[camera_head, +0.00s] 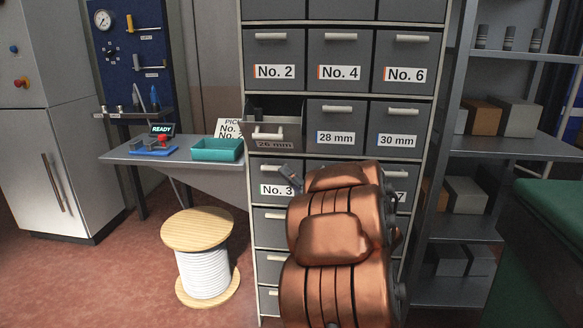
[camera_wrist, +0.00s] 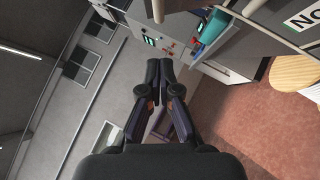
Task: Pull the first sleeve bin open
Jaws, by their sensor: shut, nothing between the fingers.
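The sleeve bins form one row of the grey drawer cabinet. The bin labelled 26 mm (camera_head: 275,134) stands pulled out from its slot, its front tilted and its dark inside showing above. A small dark piece stands at its left. The 28 mm bin (camera_head: 336,115) and the 30 mm bin (camera_head: 399,117) are flush. My gripper (camera_head: 288,171) is just below the 26 mm bin, in front of the No. 3 drawer, apart from the bin's handle. In the wrist view my gripper (camera_wrist: 160,72) has its fingers together with nothing between them.
My copper-coloured arm hides the lower right drawers. A wooden-ended spool (camera_head: 203,268) stands on the floor. Shelves with boxes (camera_head: 485,118) are at right.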

